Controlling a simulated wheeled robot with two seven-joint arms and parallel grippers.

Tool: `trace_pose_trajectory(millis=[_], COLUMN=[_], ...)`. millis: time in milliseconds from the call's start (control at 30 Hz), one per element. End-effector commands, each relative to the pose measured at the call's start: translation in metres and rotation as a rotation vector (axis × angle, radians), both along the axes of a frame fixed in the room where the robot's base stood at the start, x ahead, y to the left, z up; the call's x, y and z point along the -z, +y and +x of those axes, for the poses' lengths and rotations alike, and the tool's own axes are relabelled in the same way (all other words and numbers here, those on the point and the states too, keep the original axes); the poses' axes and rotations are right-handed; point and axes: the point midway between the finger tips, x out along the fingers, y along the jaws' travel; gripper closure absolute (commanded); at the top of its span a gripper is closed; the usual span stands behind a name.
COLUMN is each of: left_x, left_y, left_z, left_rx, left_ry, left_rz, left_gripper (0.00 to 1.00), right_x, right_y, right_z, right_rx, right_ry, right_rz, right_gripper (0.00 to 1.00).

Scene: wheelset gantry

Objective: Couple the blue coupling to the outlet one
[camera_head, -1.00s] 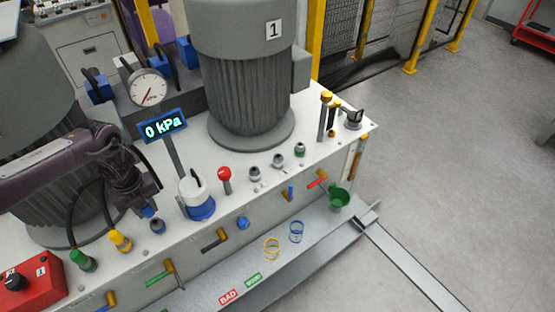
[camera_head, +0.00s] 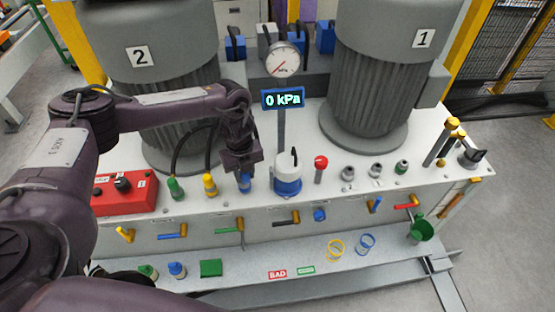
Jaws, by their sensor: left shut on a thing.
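The blue coupling (camera_head: 245,184) is at the top deck of the grey bench, right of the green coupling (camera_head: 175,188) and the yellow coupling (camera_head: 210,185). My left gripper (camera_head: 243,173) points down and is shut on the blue coupling, covering its upper part. I cannot tell whether the coupling is clear of the deck. To the right stand a grey port (camera_head: 348,174), a second grey port (camera_head: 376,170) and a green-ringed port (camera_head: 401,167). No readable label shows which is outlet one. My right gripper is not in view.
Motor 1 (camera_head: 372,90) rises behind the ports. Hoses hang behind the gripper.

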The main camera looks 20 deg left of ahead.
Motion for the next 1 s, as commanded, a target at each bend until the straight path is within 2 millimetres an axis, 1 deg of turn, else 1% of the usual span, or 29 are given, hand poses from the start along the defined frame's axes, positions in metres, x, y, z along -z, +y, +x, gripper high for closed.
trace_pose_trajectory(millis=[33, 100, 433, 800, 900, 1000], left_x=[0.008, 0.014, 0.033, 0.041, 0.041, 0.041], left_y=[-0.008, -0.018, -0.061, -0.099, -0.106, -0.111], left_z=[-0.009, -0.021, -0.074, -0.131, -0.143, -0.153], left_rx=[-0.085, -0.235, -0.951, -1.748, -1.94, -2.094], left_ry=[0.003, 0.003, 0.004, 0.003, 0.003, 0.002], left_rz=[-0.002, -0.002, -0.001, -0.001, 0.0, 0.0], left_gripper=[1.0, 1.0, 1.0, 1.0, 1.0, 1.0], right_x=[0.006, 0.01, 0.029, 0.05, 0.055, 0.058], right_y=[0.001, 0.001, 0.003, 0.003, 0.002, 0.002], right_z=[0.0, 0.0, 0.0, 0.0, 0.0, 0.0], right_rx=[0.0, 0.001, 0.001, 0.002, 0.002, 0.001], right_ry=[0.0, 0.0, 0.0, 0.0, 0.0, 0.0], right_rz=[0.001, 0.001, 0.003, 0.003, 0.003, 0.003], right_gripper=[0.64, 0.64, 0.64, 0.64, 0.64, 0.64])
